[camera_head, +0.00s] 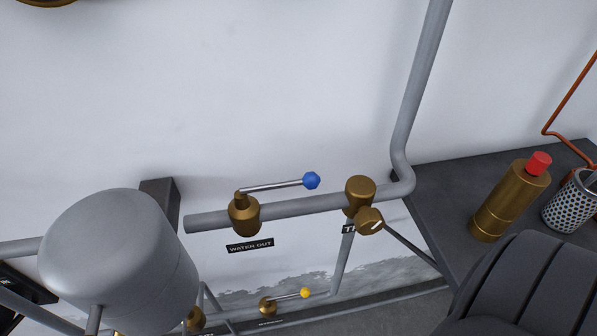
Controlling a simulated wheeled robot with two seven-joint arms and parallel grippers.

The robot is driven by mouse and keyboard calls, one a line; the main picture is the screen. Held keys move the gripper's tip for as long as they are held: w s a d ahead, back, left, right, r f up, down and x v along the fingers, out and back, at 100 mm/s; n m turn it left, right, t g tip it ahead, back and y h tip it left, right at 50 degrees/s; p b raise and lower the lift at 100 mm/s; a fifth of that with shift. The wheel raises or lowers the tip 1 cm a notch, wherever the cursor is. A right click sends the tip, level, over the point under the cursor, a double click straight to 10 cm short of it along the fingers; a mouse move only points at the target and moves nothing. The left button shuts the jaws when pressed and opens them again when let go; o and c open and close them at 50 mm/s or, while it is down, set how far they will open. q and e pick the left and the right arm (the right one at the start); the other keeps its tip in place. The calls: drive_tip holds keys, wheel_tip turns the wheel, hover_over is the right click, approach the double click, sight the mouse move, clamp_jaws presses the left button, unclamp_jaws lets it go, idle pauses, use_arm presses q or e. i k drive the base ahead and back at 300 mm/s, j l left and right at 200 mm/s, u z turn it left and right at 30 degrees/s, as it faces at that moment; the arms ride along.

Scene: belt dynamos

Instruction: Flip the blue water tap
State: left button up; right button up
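The blue water tap is a brass valve (245,216) on a grey horizontal pipe, in the middle of the head view. Its thin metal lever (272,186) runs from the valve top to the right, roughly along the pipe. The lever ends in a blue knob (312,181). A black label (250,245) below the valve reads "WATER OUT". Neither my left nor my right gripper can be seen, and nothing touches the tap.
A grey rounded tank (110,250) stands at the lower left. A second brass tap with a yellow knob (305,293) is lower down. A brass fitting (360,195) sits right of the blue tap. A brass bottle (510,200) and mesh cup (572,205) stand on the dark bench.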

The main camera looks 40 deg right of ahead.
sight(311, 180)
drive_tip(key=k+l+z, duration=0.1)
drive_tip(key=z, duration=0.25)
drive_tip(key=k+l+z, duration=0.15)
drive_tip(key=z, duration=0.2)
